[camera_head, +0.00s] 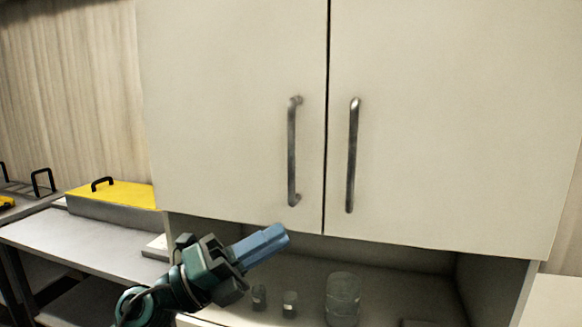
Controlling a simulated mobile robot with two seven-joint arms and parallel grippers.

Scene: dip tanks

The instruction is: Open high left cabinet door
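The high left cabinet door (220,100) is a pale flat panel and stands closed, with a thin dark seam at its right edge. Its vertical metal bar handle (292,152) is near that edge, towards the bottom. My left gripper (277,238) is below the handle, near the door's lower edge in the picture, and is apart from the handle. Its blue fingers lie together with nothing seen between them. My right gripper is not in view.
The right cabinet door (450,120), with its own bar handle (352,155), is also closed. Below is an open shelf space with a glass jar (342,298) and two small jars. A yellow-lidded tank (115,198) stands on a bench (85,243) at the left.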

